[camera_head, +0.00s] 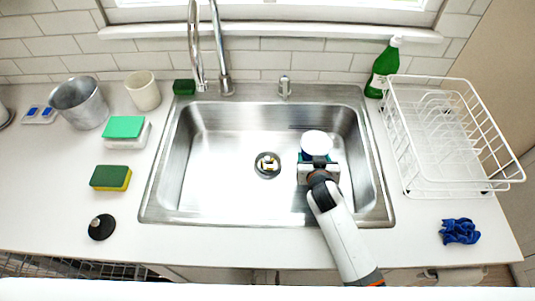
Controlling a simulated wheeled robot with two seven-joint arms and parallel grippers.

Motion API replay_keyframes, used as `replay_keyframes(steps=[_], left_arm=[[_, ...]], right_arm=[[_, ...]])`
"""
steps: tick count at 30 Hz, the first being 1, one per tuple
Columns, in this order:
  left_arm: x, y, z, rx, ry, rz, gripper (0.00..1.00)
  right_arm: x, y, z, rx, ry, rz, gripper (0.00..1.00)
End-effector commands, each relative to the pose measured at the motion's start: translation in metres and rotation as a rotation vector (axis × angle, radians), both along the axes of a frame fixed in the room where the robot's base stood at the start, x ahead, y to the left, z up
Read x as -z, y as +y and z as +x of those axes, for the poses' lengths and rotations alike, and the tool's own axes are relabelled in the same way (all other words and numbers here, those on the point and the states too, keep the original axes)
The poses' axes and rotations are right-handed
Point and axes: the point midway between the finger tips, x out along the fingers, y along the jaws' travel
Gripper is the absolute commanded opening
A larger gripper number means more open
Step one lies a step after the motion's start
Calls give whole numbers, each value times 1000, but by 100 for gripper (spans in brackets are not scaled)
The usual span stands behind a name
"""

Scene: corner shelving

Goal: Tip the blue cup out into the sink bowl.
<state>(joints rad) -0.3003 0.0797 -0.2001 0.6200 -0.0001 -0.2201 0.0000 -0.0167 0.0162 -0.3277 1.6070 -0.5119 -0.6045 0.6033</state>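The sink bowl (225,190) is a wide steel basin in the middle of the counter. The blue cup (316,143) is over the right part of the bowl. A round white face of it shows, with dark blue just below. My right gripper (318,160) reaches over the bowl from the front and appears shut on the cup; its fingers are mostly hidden. I cannot tell how far the cup is tilted or its height above the bowl floor. My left gripper is not in view.
The drain (267,165) has small white and yellow bits at it. The faucet (222,60) stands behind the bowl. A white dish rack (445,190), green bottle (383,68) and blue cloth (460,231) are at right. Sponges (110,178), a grey bucket (80,102) and beige cup (143,91) are at left.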

Motion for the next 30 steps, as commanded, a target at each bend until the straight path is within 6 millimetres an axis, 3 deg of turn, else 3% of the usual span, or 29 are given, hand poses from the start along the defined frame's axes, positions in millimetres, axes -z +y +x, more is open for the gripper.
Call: replay_keyframes(steps=[16, 30], left_arm=[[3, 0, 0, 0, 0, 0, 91], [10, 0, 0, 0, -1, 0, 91]], right_arm=[[-1, 3, 0, 3, -3, -40, 40], [-14, 15, -1, 5, -17, -287, 40]])
